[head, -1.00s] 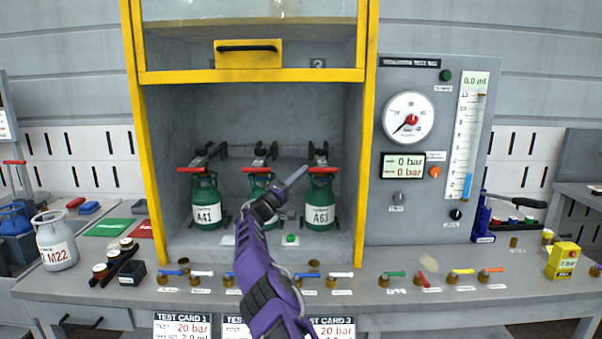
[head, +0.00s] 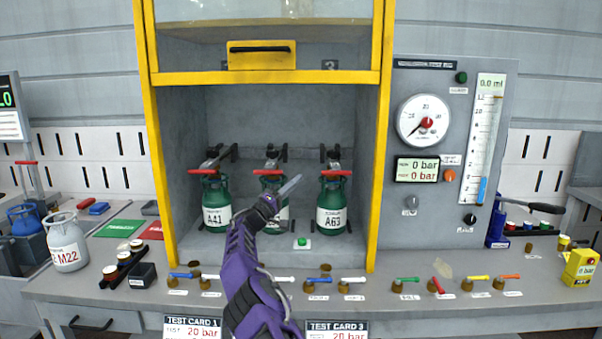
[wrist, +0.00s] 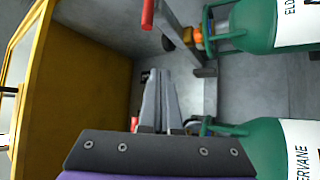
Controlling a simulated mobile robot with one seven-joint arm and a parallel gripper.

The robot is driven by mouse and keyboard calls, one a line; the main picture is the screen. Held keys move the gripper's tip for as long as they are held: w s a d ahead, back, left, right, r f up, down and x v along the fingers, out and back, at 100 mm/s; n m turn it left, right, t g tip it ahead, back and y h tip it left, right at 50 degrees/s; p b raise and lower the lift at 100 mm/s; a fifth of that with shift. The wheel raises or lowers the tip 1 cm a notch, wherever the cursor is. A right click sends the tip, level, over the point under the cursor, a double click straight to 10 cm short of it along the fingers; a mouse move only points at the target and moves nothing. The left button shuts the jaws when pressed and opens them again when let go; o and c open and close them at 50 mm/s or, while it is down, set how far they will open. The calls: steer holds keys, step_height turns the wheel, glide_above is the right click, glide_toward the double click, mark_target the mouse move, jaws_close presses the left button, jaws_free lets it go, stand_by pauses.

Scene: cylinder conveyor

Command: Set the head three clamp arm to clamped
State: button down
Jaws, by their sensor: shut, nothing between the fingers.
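The head three clamp arm (head: 334,172) has a red cross handle lying level in front of the right bay's dark bracket, above the green cylinder A63 (head: 333,205). In the wrist view, its red handle (wrist: 148,15) and grey bar show at the top, beside that cylinder (wrist: 262,27). Whether it presses on the cylinder is unclear. My gripper (head: 297,180) is shut and empty, between the middle cylinder (head: 281,215) and A63, left of the head three handle and apart from it. In the wrist view the closed fingers (wrist: 160,100) point into the bay. The middle clamp's red handle (wrist: 135,123) is partly hidden.
Cylinder A41 (head: 216,205) stands in the left bay under its own red handle. The yellow cabinet frame (head: 378,140) bounds the opening, with the raised yellow-edged sash (head: 300,77) above. Coloured valve levers (head: 408,280) line the bench front. A gauge panel (head: 450,225) stands right.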

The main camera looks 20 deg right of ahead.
steer(key=shift+w+a+f, duration=0.2)
steer(key=shift+a+f, duration=0.6)
steer(key=shift+f, duration=0.1)
